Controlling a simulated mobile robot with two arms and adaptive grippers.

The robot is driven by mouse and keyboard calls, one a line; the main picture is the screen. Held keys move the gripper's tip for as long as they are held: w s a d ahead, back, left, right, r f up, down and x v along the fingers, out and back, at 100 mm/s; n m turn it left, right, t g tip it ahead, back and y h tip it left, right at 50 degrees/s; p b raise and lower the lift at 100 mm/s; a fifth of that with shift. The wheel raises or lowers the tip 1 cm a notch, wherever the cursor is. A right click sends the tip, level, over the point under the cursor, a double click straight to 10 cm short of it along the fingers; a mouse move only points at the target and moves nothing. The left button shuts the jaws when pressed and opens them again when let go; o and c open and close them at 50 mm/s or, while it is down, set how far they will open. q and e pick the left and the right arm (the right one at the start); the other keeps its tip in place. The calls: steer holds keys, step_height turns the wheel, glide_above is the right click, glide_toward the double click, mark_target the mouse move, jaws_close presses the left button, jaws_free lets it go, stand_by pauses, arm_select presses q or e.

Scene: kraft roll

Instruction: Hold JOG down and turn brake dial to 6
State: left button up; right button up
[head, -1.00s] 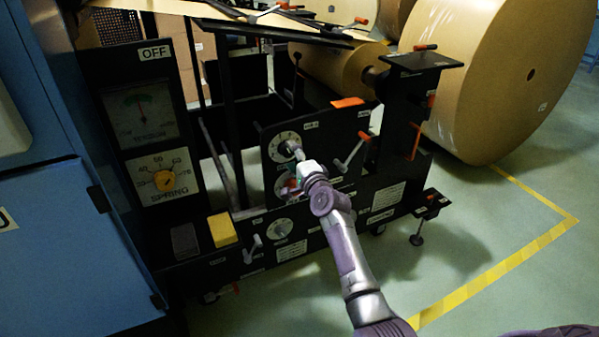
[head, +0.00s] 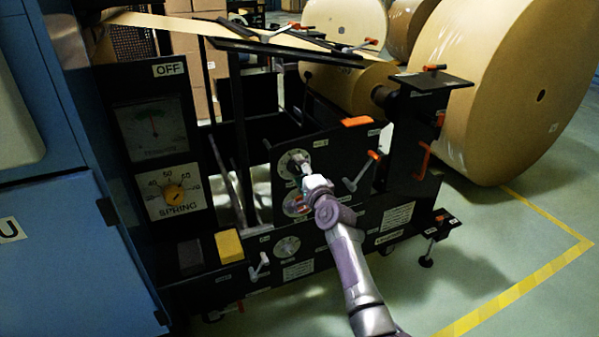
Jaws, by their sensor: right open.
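A round pale dial (head: 291,160) sits high on the black machine panel (head: 333,150); its lettering is too small to read. My right gripper (head: 305,166) is at this dial's right side, its fingers over the dial's middle. It is open; whether it touches the knob I cannot tell. Just below, a second round control with some red (head: 291,206) is partly hidden by my right gripper and wrist. A third pale dial (head: 287,246) is lower on the machine. I cannot read which control is marked JOG or brake. My left gripper is not in view.
Large kraft rolls (head: 500,90) are behind; floor at lower right is clear.

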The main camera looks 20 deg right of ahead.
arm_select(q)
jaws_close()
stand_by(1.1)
